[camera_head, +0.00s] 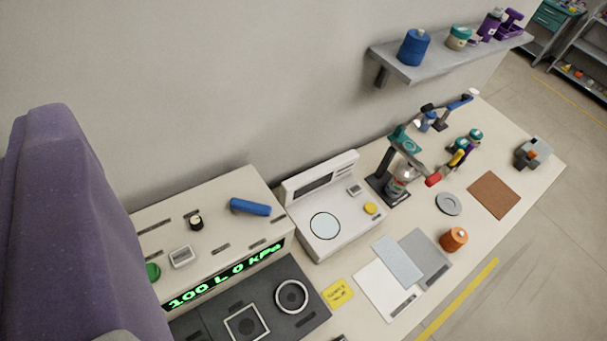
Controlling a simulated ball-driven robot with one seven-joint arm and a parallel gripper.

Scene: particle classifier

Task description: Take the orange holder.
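A squat orange round piece with a small knob on top (454,239) stands upright on the bench at the right. It is the most clearly orange thing in view, and I take it for the orange holder. It stands beside the grey plate, and no finger is near it. My gripper's fingers do not show. A large purple part fills the left edge; it looks like part of my own arm, but I cannot tell which part.
A white scale-like device (326,226) and a stand with a clamped bottle (401,181) stand behind flat plates (426,255). A grey disc (448,204) and brown mat (494,195) lie farther right. A wall shelf (440,62) overhangs the back.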

